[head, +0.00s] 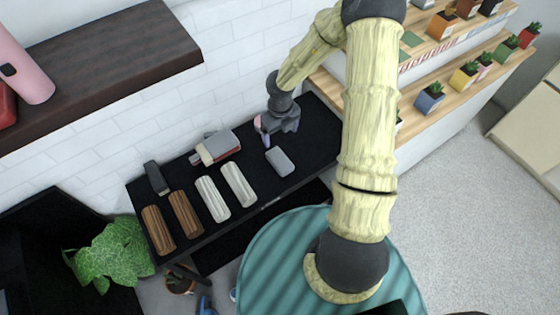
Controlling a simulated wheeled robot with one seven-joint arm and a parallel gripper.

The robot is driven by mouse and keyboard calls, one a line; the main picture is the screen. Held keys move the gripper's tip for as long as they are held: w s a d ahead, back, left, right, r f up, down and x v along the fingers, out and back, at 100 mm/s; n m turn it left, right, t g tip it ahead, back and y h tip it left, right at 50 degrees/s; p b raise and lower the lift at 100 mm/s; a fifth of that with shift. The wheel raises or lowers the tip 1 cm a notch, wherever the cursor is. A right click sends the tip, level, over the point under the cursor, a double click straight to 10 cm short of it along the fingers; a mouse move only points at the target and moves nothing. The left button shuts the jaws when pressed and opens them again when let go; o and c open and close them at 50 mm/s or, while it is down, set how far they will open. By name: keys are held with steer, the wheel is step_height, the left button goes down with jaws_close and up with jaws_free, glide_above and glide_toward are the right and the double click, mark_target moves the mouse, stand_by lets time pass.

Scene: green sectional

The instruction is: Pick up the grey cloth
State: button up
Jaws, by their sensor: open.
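A small light grey rounded piece (280,161), which looks like the folded grey cloth, lies on the black bench top. My gripper (279,134) points down just behind it, toward the wall. Its fingers are apart and I see nothing between them. From this angle I cannot tell the exact height of the fingertips over the bench. The grey piece is fully visible and looks apart from the fingers.
Left of the grey piece are a grey, red and white stack (217,147), two white ribbed pieces (238,184), two brown ribbed pieces (186,214) and a dark block (156,178). A dark shelf (110,65) overhangs at left. Plant shelves (450,85) stand at right.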

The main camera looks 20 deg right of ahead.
glide_above(280, 159)
step_height(280, 159, down, 10)
steer(key=shift+f+b, duration=0.2)
steer(key=shift+b, duration=0.2)
steer(key=shift+f, duration=0.1)
step_height(280, 159, down, 5)
stand_by(0.3)
stand_by(0.4)
steer(key=c, duration=1.1)
